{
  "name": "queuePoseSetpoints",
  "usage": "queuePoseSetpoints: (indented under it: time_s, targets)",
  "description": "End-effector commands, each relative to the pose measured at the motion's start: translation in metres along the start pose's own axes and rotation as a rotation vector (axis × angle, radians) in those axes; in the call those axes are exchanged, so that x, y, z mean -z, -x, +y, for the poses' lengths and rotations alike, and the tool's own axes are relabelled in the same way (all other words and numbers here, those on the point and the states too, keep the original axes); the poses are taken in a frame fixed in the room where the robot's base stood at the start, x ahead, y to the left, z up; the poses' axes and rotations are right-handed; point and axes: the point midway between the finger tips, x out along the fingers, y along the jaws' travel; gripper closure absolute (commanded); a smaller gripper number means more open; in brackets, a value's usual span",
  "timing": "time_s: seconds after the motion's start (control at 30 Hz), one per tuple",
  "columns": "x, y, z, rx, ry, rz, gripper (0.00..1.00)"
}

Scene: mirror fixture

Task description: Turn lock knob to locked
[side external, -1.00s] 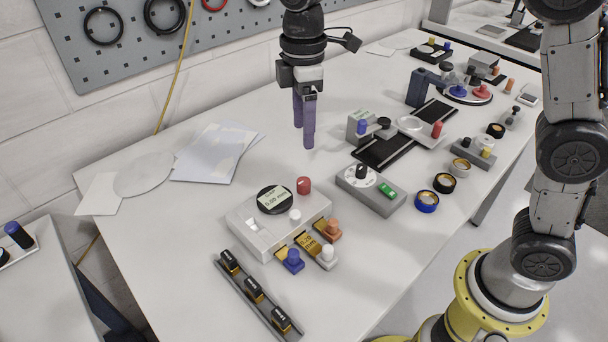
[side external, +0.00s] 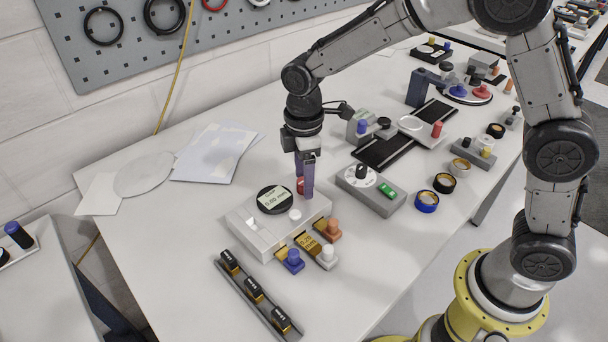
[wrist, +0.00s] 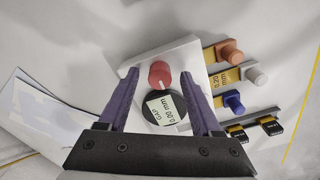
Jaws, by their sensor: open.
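The red knob (side external: 301,186) stands at the back right corner of a light grey box (side external: 250,232); it also shows in the wrist view (wrist: 159,74). I cannot tell whether a finger touches the knob in the side view.
Orange (side external: 333,229), white (side external: 328,252) and blue (side external: 293,260) knobbed gauges stand at the box's front right. A dark rail (side external: 255,292) with black blocks lies in front. Papers (side external: 212,155) lie behind left.

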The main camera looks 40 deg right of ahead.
Motion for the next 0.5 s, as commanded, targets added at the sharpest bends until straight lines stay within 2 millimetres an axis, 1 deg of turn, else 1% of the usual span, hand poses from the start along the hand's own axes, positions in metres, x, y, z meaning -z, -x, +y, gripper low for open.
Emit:
queuePoseSetpoints:
  time_s: [0.13,0.5]
  targets:
    - [-0.0001,-0.0001,-0.0001,0.000,0.000,0.000,0.34]
    - [0.0000,0.0002,-0.0001,0.000,0.000,0.000,1.00]
